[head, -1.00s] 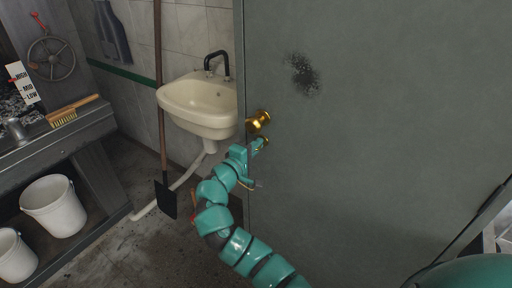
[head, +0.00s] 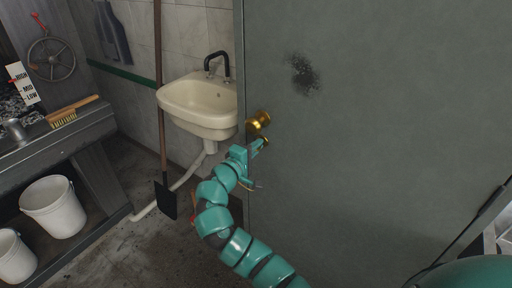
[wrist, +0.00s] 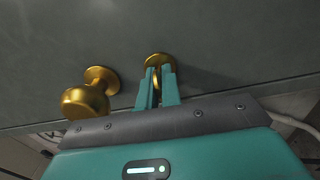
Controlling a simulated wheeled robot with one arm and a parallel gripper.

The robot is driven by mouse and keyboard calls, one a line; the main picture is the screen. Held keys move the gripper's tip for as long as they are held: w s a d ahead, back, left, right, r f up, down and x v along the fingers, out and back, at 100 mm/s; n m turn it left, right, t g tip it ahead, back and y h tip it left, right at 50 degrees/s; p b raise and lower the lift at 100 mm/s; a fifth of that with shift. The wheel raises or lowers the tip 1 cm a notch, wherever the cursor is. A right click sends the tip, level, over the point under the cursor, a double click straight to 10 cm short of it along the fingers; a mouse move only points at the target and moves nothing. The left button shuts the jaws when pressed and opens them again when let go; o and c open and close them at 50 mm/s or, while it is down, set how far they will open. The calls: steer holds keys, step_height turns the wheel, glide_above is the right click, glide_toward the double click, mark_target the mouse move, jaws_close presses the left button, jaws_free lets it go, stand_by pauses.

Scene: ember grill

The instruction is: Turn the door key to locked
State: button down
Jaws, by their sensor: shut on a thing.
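The grey door (head: 370,130) fills the right of the head view. A brass knob (head: 259,122) sits near its left edge and shows at the left in the wrist view (wrist: 88,97). The brass door key (wrist: 157,76) is just beside the knob, below it in the head view, against its round brass lock plate (wrist: 160,60). My gripper (head: 262,143) is at the lock, its two teal fingers shut on the key in the wrist view (wrist: 157,85). The fingers hide most of the key, so I cannot tell its exact angle.
A cream sink (head: 200,102) with a black tap is left of the door. A long-handled shovel (head: 164,150) leans beside it. A grill bench (head: 70,135) with a brush and white buckets (head: 54,206) stands further left.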

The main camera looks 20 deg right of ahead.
steer(key=c, duration=1.6)
jaws_free()
steer(key=b+v, duration=0.1)
steer(key=v, duration=1.6)
steer(key=shift+s+a, duration=0.15)
steer(key=shift+s, duration=0.05)
